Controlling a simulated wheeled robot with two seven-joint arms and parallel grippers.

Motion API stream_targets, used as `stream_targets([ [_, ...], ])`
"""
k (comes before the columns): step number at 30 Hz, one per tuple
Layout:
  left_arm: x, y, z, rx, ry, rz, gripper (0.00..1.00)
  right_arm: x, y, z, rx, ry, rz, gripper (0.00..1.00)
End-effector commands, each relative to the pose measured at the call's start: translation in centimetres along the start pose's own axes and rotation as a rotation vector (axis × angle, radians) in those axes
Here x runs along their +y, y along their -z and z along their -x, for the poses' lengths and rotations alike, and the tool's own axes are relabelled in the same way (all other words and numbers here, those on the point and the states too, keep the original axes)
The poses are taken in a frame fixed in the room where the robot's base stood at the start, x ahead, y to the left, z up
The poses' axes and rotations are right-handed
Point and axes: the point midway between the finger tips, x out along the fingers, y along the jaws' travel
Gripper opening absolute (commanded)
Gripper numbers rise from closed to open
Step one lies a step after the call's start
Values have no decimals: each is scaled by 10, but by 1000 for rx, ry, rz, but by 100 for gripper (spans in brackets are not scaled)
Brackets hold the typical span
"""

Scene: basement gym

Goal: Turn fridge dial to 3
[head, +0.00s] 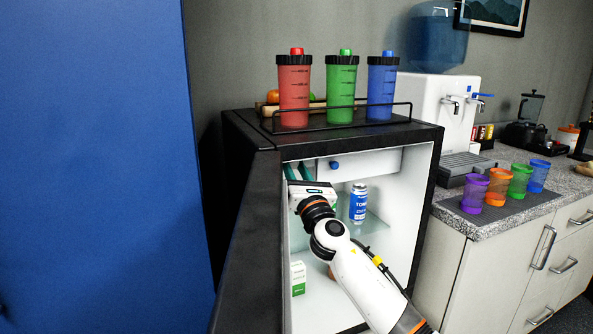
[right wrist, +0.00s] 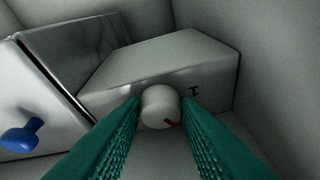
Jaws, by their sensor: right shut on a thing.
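The fridge (head: 434,190) stands open in the head view, with its black door (head: 258,230) swung out to the left. The round white dial (right wrist: 160,107) sits on a white box (right wrist: 180,65) inside it, seen in the right wrist view. A red mark on the dial points to the lower right. A dark number shows on the box to the right of the dial. My right gripper (right wrist: 160,112) has its green fingers on either side of the dial and is shut on it. In the head view, the right gripper (head: 296,172) reaches into the upper left of the fridge. The left gripper is not in view.
A blue knob shows inside the fridge (head: 334,165) and at left in the wrist view (right wrist: 22,136). A can (head: 358,203) stands on the glass shelf, a small carton (head: 298,278) below. Red, green and blue shakers (head: 341,90) stand on top.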

Motion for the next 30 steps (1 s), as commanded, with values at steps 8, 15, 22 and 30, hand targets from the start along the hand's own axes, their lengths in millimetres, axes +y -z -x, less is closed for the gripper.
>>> stream_targets([
  [8,0,-1,-1,0,0,-1,69,0,0,0,-1,3,3,43],
  [15,-1,-5,2,-8,1,-2,69,0,0,0,-1,2,3,51],
  [22,-2,-3,2,-8,2,-2,69,1,0,7,-1,2,4,51],
  [30,-5,32,-25,26,7,-6,69,1,0,50,-3,2,4,51],
])
